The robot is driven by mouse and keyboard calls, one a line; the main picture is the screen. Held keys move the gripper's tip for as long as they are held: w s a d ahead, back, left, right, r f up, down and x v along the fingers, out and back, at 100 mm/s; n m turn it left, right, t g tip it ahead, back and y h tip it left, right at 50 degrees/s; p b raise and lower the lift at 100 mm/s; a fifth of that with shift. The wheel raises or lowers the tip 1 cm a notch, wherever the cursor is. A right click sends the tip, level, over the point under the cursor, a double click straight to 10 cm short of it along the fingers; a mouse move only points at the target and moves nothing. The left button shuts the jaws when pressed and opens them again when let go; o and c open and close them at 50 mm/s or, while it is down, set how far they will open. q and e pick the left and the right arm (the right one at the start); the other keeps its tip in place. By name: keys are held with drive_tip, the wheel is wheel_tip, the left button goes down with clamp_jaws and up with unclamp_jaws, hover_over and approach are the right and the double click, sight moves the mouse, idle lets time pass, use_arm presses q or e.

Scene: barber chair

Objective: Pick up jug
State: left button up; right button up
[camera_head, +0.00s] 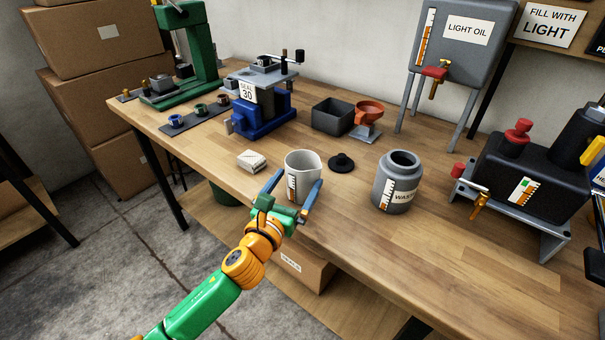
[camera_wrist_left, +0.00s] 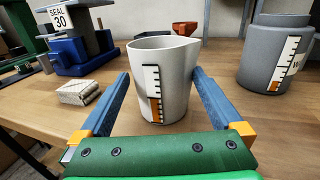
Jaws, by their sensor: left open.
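The jug (camera_head: 301,165) is a light grey, open-topped vessel with a spout and a black, white and orange scale strip. It stands upright on the wooden table near its front edge. In the left wrist view the jug (camera_wrist_left: 172,82) is in the middle, just ahead of and between the two blue fingers. My left gripper (camera_head: 294,190) is open around the jug's near side, one finger to each side. The right finger looks very close to the jug; I cannot tell whether it touches. In the wrist view the left gripper (camera_wrist_left: 160,98) holds nothing. My right gripper is not in view.
A grey waste jar (camera_head: 397,184) stands to the right, a black lid (camera_head: 341,162) behind the jug, and a folded cloth (camera_head: 251,160) to the left. A blue press (camera_head: 262,113), dark bin (camera_head: 333,116) and orange funnel (camera_head: 368,114) stand behind.

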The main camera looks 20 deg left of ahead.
sight(309, 152)
use_arm(q)
drive_tip(key=w, duration=0.6)
drive_tip(key=shift+w+d+r, duration=0.2)
drive_tip(key=shift+d, duration=0.1)
drive_tip(key=shift+s, duration=0.1)
drive_tip(key=c, duration=1.6)
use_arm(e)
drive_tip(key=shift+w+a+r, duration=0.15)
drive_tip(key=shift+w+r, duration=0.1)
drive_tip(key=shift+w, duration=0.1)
